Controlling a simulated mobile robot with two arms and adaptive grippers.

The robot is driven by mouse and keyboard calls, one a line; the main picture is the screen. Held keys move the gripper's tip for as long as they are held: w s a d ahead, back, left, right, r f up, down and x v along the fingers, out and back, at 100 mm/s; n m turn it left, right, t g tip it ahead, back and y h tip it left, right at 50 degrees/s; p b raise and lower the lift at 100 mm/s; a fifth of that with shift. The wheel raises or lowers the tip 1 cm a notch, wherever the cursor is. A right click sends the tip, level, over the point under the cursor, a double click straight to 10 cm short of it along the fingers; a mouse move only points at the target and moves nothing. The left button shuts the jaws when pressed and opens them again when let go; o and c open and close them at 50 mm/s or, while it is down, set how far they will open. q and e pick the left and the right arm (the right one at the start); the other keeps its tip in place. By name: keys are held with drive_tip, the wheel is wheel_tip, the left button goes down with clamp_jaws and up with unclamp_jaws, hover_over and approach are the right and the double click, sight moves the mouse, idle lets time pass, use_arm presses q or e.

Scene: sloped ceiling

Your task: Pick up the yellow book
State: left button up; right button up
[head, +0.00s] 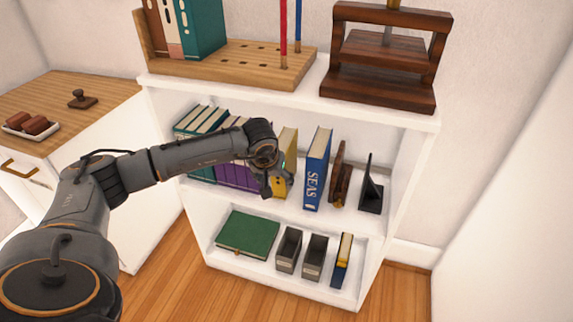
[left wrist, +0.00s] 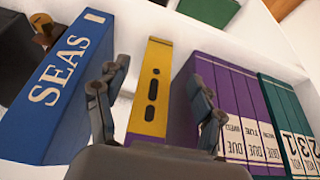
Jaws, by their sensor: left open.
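The yellow book (head: 290,143) stands upright on the middle shelf of the white bookcase, between purple books and the blue SEAS book. In the left wrist view its yellow spine (left wrist: 149,98), with dark marks, shows between the two fingers. My left gripper (head: 279,184) is in front of this spine and hides part of it in the head view. The left gripper (left wrist: 156,85) is open, with one finger on each side of the spine. I cannot tell whether either finger touches the book. My right gripper is not in view.
The blue SEAS book (head: 317,170) stands close on one side, purple books (left wrist: 232,105) on the other. A brown bookend (head: 340,172) and a black one (head: 371,186) stand further right. The lower shelf holds a green book (head: 248,233) and grey boxes (head: 289,250).

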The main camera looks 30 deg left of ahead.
use_arm(q)
drive_tip(key=w, duration=0.2)
drive_tip(key=w+a, duration=0.1)
drive_tip(key=w+f, duration=0.1)
drive_tip(key=w, duration=0.1)
drive_tip(key=shift+w+a+b, duration=0.3)
drive_tip(key=shift+b, duration=0.05)
clamp_jaws()
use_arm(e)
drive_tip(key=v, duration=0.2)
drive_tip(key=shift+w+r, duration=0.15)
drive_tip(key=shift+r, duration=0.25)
